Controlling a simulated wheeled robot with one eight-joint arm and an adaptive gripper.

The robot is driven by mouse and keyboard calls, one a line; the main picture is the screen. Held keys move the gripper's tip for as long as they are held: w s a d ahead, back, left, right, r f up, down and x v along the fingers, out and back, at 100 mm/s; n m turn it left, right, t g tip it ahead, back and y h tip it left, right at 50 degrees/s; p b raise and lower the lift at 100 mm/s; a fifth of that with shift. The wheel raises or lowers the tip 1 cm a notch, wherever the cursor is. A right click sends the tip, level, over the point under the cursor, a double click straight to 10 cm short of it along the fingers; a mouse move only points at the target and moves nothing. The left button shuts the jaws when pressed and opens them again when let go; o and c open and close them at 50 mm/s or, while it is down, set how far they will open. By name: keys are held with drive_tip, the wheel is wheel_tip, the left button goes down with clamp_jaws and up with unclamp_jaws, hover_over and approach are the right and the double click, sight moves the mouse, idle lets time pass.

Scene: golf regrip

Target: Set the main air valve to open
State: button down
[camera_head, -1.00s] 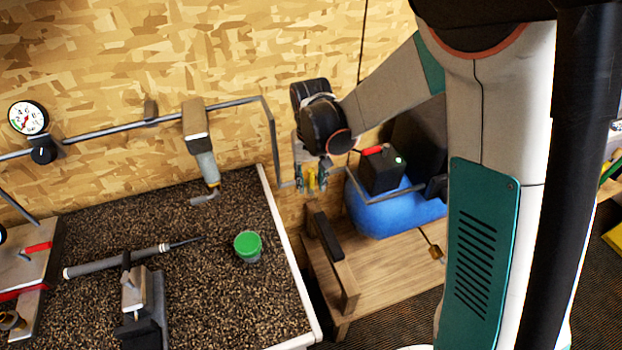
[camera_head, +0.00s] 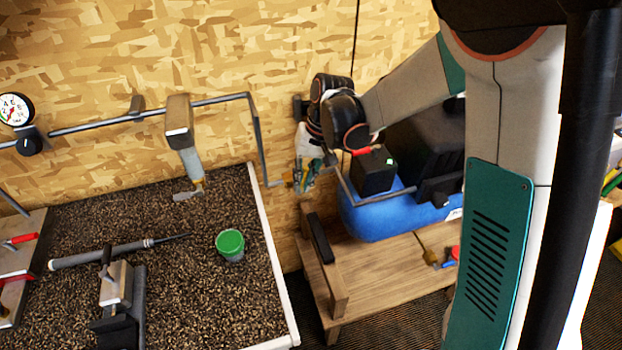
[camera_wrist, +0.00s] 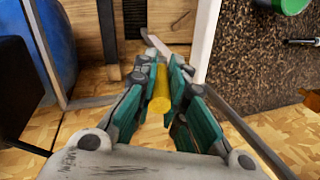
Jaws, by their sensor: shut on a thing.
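The main air valve appears as a yellow, brass-like cylinder (camera_wrist: 160,92) between my fingers in the wrist view. It sits in the grey pipe run between the wall and the blue air tank (camera_head: 385,217). My gripper (camera_head: 309,175) is at the pipe by the wall, between the bench and the tank. In the wrist view its green-padded fingers (camera_wrist: 160,85) close around the yellow part. A pale flat piece (camera_wrist: 153,42) shows beyond the fingertips; I cannot tell whether it is the valve's lever. The fingers hide much of the valve, so its setting cannot be read.
A bench (camera_head: 200,275) with a speckled top is at left, holding a green-lidded cup (camera_head: 230,245) and a club shaft in a clamp. A pressure gauge (camera_head: 15,109) is on the wall pipe. A wooden stand (camera_head: 395,275) carries the tank and black compressor (camera_head: 372,172).

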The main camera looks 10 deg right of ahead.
drive_tip(key=shift+w+d+f+g+y+b, duration=0.15)
drive_tip(key=shift+d+y+b, duration=0.15)
drive_tip(key=shift+y+b, duration=0.3)
drive_tip(key=shift+d+f+g+y+b, duration=0.15)
drive_tip(key=shift+d+y+b, duration=0.25)
drive_tip(key=shift+y, duration=0.35)
drive_tip(key=shift+w+d+f+g+y+b, duration=0.1)
drive_tip(key=shift+d+f+y+b, duration=0.1)
drive_tip(key=shift+y+b, duration=0.45)
drive_tip(key=c, duration=1.6)
unclamp_jaws()
drive_tip(key=shift+r, duration=0.1)
drive_tip(key=v, duration=1.2)
drive_tip(key=shift+d, duration=0.15)
